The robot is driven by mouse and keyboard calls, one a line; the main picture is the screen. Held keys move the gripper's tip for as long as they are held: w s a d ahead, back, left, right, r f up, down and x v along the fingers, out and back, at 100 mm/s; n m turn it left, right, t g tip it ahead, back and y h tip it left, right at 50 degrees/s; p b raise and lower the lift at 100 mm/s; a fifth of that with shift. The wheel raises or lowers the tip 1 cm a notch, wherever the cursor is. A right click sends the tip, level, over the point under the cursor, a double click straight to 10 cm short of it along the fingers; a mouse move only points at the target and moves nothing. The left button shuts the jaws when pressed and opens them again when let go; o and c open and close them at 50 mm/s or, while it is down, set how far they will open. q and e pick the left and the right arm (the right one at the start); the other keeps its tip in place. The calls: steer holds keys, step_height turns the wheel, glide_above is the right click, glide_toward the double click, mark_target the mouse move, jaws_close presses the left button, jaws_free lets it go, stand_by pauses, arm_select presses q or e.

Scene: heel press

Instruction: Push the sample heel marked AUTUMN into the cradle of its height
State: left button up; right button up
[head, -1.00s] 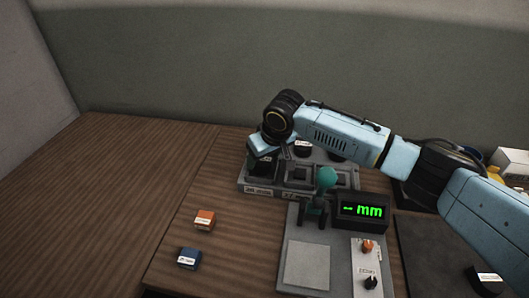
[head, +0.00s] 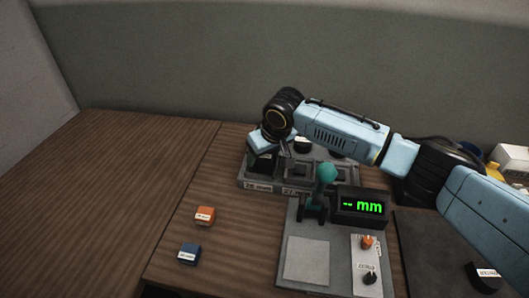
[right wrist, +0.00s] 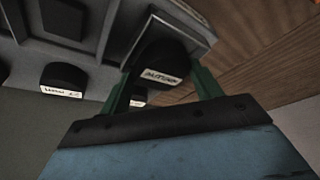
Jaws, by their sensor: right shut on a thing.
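The black sample heel marked AUTUMN (right wrist: 163,65) is between the green fingers of my right gripper (right wrist: 165,90) in the right wrist view. The gripper is shut on it. The heel is at the corner cradle (right wrist: 199,33) of the grey cradle block; I cannot tell how deep it sits. In the head view my right gripper (head: 262,163) is over the left end of the cradle block (head: 240,181), at the cradle labelled 26 mm (head: 258,187). The gripper and arm largely hide the heel there. My left gripper is not in view.
Other black heels (head: 302,146) stand behind the cradles; one shows with its label in the right wrist view (right wrist: 63,80). A gauge with a green display (head: 362,208) and a green-handled lever (head: 326,175) stand in front. Orange (head: 205,216) and blue (head: 189,254) blocks lie left.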

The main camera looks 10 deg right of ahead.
steer(key=p, duration=0.2)
steer(key=shift+f+p, duration=0.25)
steer(key=shift+p, duration=0.05)
stand_by(3.8)
steer(key=shift+s+f+p, duration=0.15)
steer(key=shift+f+p, duration=0.15)
steer(key=shift+p, duration=0.4)
stand_by(1.4)
